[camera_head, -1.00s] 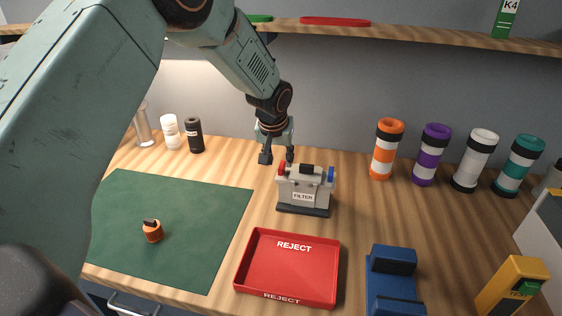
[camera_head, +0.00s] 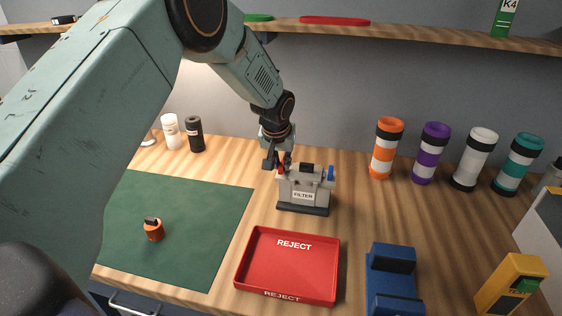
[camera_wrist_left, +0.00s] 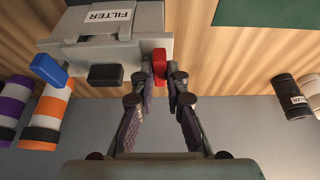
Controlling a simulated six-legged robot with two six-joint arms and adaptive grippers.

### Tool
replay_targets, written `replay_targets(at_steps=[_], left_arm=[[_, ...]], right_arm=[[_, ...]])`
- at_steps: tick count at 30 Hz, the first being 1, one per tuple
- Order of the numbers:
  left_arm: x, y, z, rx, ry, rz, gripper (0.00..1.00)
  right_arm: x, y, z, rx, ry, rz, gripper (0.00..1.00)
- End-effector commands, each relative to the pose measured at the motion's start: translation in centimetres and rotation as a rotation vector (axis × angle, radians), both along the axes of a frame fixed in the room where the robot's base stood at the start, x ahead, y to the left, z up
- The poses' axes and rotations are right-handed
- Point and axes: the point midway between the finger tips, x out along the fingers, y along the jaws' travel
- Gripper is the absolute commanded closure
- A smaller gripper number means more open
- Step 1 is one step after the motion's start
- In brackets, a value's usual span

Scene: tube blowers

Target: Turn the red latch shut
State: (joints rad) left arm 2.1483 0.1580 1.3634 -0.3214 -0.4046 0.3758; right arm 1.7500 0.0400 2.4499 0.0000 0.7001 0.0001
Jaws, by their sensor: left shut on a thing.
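The grey filter box (camera_head: 303,195) stands on the table behind the red tray, with a black part on its top. Its red latch (camera_wrist_left: 160,62) is on one side and its blue latch (camera_head: 331,173) on the other; the blue one also shows in the left wrist view (camera_wrist_left: 48,69). My left gripper (camera_head: 277,166) is at the box's left end, with its fingers pointing down. In the left wrist view the gripper (camera_wrist_left: 161,78) has its fingertips on both sides of the red latch, shut on it. In the head view the fingers mostly hide the red latch. My right gripper is not in view.
The red REJECT tray (camera_head: 288,266) and a blue stand (camera_head: 392,282) are in front of the box. A green mat (camera_head: 185,210) with an orange piece (camera_head: 154,230) lies left. Several banded tubes, including an orange one (camera_head: 385,150), stand right. A shelf (camera_head: 420,35) runs above.

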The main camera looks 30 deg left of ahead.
Motion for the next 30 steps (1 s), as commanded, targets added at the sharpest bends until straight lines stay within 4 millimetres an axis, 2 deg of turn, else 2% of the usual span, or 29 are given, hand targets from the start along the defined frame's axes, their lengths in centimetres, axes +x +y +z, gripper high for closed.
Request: replay_targets(at_steps=[11, 17, 30], left_arm=[[0.0, 0.1, -0.1, 0.001, 0.000, 0.009, 1.00], [0.1, -0.1, -0.2, 0.002, 0.000, 0.068, 1.00], [0.4, -0.6, -0.4, 0.003, -0.001, 0.426, 1.00]], right_arm=[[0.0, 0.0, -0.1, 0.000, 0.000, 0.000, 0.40], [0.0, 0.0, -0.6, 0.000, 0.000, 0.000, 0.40], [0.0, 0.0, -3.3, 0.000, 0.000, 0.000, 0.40]])
